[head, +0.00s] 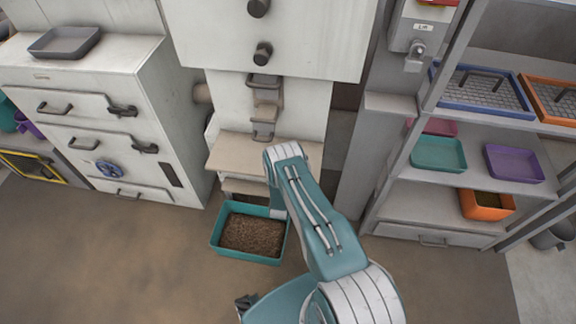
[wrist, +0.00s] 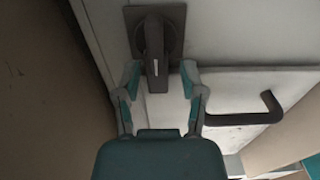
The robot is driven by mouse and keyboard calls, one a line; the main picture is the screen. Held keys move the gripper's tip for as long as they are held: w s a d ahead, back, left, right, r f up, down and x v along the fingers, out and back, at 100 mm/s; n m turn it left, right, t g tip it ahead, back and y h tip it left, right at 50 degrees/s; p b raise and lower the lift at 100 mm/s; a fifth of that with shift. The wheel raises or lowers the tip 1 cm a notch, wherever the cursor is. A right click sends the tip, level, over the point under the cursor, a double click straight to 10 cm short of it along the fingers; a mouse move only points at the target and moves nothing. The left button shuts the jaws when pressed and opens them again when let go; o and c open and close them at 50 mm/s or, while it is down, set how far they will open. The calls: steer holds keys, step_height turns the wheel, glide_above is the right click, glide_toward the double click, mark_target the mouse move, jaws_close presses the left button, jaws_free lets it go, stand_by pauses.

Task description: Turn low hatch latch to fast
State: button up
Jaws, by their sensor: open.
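In the wrist view a dark latch (wrist: 153,50) sits on a square dark plate on a pale panel. Its lever points down in the picture, with a small white mark on it. My gripper (wrist: 160,78) is open, with one teal-tipped finger on each side of the lever's lower end. The lever is between the fingers; I cannot tell whether either finger touches it. In the head view my gripper is hidden behind my arm, and this latch cannot be made out there.
A dark bar handle (wrist: 250,115) is right of the latch on a pale front. In the head view a teal tray of brown pellets (head: 252,236) is on the floor beside my arm. Drawers (head: 75,108) stand left, a shelf rack (head: 470,185) right. Open floor (head: 120,260) lies at front left.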

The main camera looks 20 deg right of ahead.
steer(key=v, duration=1.2)
stand_by(0.3)
